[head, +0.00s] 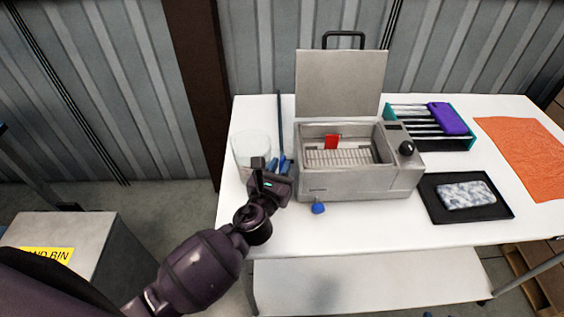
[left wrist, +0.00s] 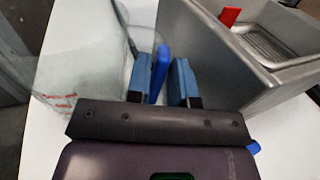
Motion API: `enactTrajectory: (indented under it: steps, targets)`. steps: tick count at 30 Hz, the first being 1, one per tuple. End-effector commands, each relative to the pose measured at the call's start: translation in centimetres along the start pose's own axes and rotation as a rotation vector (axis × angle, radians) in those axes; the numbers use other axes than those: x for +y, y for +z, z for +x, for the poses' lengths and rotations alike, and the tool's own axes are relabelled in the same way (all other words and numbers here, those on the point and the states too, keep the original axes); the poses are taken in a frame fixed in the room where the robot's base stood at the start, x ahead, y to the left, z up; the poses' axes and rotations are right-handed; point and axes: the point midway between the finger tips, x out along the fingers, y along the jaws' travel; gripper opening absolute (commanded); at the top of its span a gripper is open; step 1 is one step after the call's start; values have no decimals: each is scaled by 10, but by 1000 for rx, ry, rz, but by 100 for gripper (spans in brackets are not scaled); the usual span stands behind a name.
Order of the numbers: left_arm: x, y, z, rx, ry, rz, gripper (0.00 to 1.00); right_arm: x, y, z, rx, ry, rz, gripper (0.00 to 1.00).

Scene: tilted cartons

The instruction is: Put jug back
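The jug (head: 250,148) is a clear, see-through container near the left edge of the white table. In the head view my left gripper (head: 279,166) is between the jug and the grey machine. My right gripper is not in view.
The grey machine (head: 345,185), lid up, stands close to the right of my left gripper, with a red piece (head: 332,141) inside. A blue knob-like thing (head: 318,208) is at its front. Further right are a rack (head: 460,145), a black tray (head: 440,208) and an orange cloth (head: 525,150).

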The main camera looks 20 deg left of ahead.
Motion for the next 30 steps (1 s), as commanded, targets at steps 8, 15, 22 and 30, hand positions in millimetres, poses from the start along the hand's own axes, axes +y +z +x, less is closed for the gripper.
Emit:
enactTrajectory:
  steps: [8,15,22,30]
  targets:
    - [0,-1,-54,2,0,-1,21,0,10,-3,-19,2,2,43]
    - [0,-1,-89,1,1,-1,21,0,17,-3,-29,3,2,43]
    - [0,0,-101,-1,0,0,21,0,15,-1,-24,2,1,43]
    - [0,0,-102,-1,0,0,21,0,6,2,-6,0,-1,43]
